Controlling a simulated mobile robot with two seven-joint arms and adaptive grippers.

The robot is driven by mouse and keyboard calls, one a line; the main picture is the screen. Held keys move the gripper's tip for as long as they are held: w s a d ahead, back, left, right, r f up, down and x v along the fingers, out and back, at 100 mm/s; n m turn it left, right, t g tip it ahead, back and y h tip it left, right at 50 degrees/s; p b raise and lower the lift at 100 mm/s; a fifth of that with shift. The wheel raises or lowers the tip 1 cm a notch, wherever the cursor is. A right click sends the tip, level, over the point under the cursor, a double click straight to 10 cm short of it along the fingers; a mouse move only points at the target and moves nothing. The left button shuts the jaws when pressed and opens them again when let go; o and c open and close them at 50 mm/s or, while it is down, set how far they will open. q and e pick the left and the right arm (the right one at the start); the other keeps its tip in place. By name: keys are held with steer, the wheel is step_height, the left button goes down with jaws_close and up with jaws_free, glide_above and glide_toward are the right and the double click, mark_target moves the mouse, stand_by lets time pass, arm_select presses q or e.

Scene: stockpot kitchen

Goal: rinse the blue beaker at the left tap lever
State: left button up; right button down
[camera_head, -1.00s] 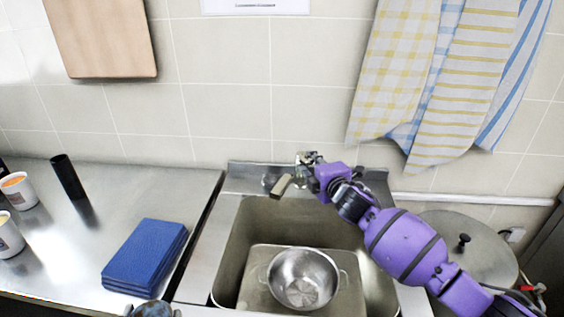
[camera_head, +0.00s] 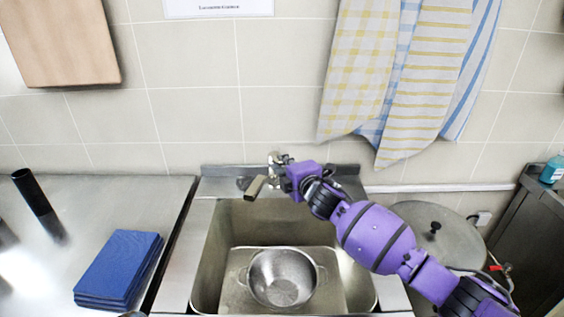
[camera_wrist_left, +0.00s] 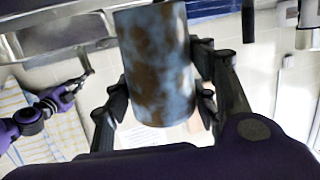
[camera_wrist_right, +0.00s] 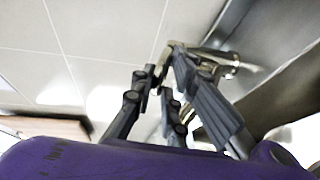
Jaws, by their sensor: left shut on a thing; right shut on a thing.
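The blue beaker (camera_wrist_left: 155,60), mottled with brown stains, fills the upper middle of the left wrist view. My left gripper (camera_wrist_left: 160,92) is shut around its sides, fingers on both walls. In the head view only a sliver at the bottom edge hints at it. My right gripper (camera_head: 277,165) is at the tap behind the sink, shut on a metal part that looks like the tap lever. The tap spout (camera_head: 255,187) points forward over the sink. In the right wrist view the fingers (camera_wrist_right: 167,68) hide most of the gripped part, beside tap metal (camera_wrist_right: 216,64). No water stream is visible.
The sink (camera_head: 228,222) holds a metal colander (camera_head: 281,277). Blue folded cloths (camera_head: 118,265) and a black cylinder (camera_head: 32,192) stand on the left counter. A lidded pot (camera_head: 420,222) stands right of the sink. Towels (camera_head: 425,75) hang above. The space over the sink's left is clear.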

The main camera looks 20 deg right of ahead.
steer(key=shift+w+r, duration=0.2)
steer(key=shift+r, duration=0.8)
steer(key=shift+f, duration=0.2)
steer(key=c, duration=1.9)
jaws_free()
steer(key=shift+o, duration=0.2)
steer(key=shift+f, duration=0.2)
steer(key=shift+s+f, duration=0.1)
steer(key=v, duration=1.1)
steer(key=shift+s, duration=0.4)
